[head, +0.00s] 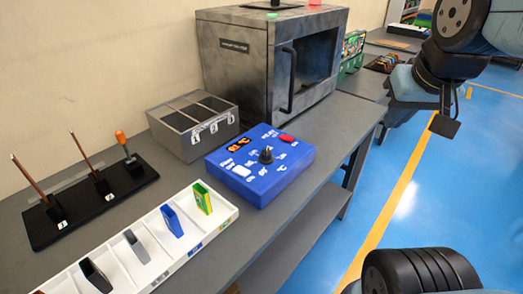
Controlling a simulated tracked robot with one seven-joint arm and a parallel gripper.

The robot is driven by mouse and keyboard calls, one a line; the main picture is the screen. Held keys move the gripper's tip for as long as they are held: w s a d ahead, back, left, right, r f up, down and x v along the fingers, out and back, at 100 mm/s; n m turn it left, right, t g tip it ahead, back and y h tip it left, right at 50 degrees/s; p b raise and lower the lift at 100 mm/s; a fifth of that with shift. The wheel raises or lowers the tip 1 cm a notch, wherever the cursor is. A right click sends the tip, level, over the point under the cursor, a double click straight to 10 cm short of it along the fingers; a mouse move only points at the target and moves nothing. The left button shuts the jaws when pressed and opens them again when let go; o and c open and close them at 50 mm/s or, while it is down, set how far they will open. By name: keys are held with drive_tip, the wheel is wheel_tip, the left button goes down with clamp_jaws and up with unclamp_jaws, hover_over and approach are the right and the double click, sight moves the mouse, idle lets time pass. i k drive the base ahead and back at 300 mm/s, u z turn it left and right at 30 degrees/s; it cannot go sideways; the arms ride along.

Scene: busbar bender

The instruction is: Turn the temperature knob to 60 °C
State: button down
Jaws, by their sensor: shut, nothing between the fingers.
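The temperature knob (266,155) is a small dark knob on top of a blue control box (262,186) on the grey bench. White markings surround it; they are too small to read surely, and I cannot tell which one the knob points at. A small display with orange characters (239,143), a red button (287,138) and a white button (241,171) are also on the box. My gripper (445,126) is at the upper right, over the floor beyond the bench's edge. It is shut and empty, well apart from the knob.
A grey oven-like machine (236,75) with a handled door stands behind the box. A grey numbered bin (192,125) is to its left. A white divided tray (210,226) and a black stand with rods (95,203) are nearer.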

sight(266, 158)
drive_tip(key=z, duration=0.4)
drive_tip(key=k, duration=1.35)
drive_tip(key=u, duration=0.35)
drive_tip(key=i, duration=1)
drive_tip(key=z, duration=0.05)
